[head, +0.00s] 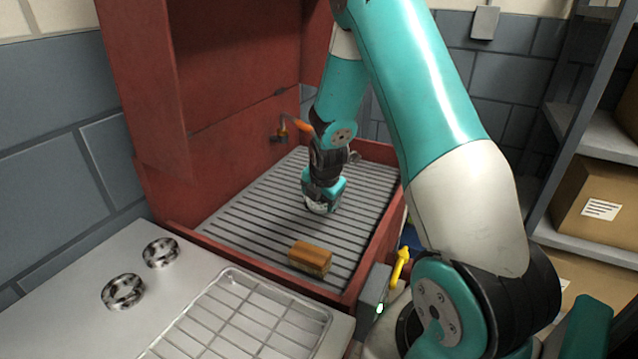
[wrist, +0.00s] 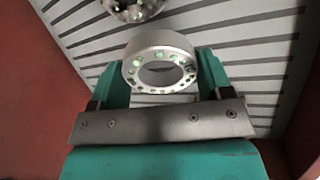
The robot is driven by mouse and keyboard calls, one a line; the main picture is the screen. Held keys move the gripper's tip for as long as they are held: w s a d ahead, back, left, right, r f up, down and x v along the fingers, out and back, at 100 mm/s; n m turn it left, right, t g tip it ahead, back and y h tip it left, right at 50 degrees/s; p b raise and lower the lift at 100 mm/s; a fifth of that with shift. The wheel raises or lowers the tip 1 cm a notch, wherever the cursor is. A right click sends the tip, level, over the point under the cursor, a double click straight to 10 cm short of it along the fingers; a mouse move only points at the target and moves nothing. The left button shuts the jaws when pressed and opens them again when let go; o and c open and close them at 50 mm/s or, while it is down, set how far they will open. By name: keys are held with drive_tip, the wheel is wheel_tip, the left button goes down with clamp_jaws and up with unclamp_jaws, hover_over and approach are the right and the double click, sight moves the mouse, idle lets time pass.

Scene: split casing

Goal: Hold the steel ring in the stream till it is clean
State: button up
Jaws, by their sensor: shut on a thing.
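My gripper (head: 323,190) points down over the slatted floor of the red booth. It is shut on a steel ring (head: 320,207), only a small pale part of which shows in the head view. In the wrist view the ring (wrist: 160,42) sits between the two teal fingers of my gripper (wrist: 162,75). Its upper side looks plain pale grey, and green spots run around its near face. An orange-tipped nozzle (head: 303,126) sticks out from the booth's back wall, behind the gripper. I cannot make out a stream of water.
Two dark-spotted rings (head: 160,252) (head: 122,291) lie on the pale counter left of a wire tray (head: 226,322). An orange-brown block (head: 310,257) lies on the slats near the booth's front rim. A yellow lever (head: 400,266) stands outside.

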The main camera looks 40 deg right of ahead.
idle(0.4)
drive_tip(key=s+a+r+p, duration=0.3)
drive_tip(key=r, duration=0.1)
drive_tip(key=shift+s+a, duration=0.2)
drive_tip(key=shift+s, duration=0.15)
idle(0.5)
